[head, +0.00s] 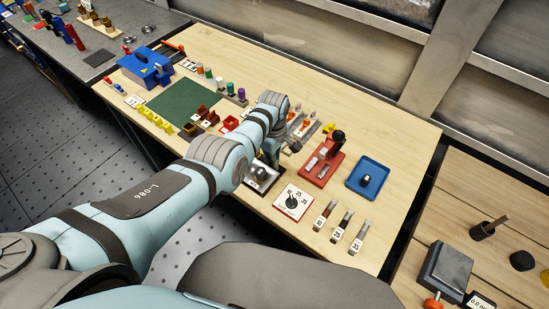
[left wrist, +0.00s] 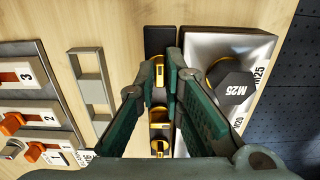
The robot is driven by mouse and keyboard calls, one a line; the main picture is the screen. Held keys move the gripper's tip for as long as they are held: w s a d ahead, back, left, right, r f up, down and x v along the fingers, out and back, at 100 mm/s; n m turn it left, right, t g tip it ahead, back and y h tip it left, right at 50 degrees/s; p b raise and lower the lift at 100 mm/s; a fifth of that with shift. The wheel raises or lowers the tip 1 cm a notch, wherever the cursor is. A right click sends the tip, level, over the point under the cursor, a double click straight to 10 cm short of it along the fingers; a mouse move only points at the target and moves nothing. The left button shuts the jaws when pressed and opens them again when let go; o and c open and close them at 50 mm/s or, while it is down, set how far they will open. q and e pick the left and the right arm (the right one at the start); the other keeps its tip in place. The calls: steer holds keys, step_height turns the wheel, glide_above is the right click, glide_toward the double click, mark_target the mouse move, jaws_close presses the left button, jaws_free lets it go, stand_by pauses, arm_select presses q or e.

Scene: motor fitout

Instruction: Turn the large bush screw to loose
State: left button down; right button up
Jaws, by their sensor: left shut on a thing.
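My left gripper (head: 268,158) reaches down over the workbench beside a silver block. In the left wrist view my left gripper (left wrist: 170,75) has its green fingers nearly together, shut on a small yellow-ringed piece (left wrist: 158,80) on a dark strip (left wrist: 160,40). Further yellow-ringed pieces (left wrist: 160,148) show between the fingers. The silver block (left wrist: 205,47) carries a dark hex head marked M25 (left wrist: 230,82), just right of the fingers and apart from them. I cannot tell which piece is the large bush screw. My right gripper is not in view.
Left of the gripper, a grey panel (left wrist: 62,80) holds orange switches numbered 1 to 3. A green mat (head: 190,103) lies to the left.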

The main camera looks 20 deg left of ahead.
arm_select(q)
steer(key=shift+w+a, duration=0.1)
steer(key=shift+a, duration=0.05)
steer(key=c, duration=1.7)
jaws_free()
steer(key=shift+f, duration=0.1)
steer(key=shift+r, duration=0.45)
step_height(320, 180, up, 11)
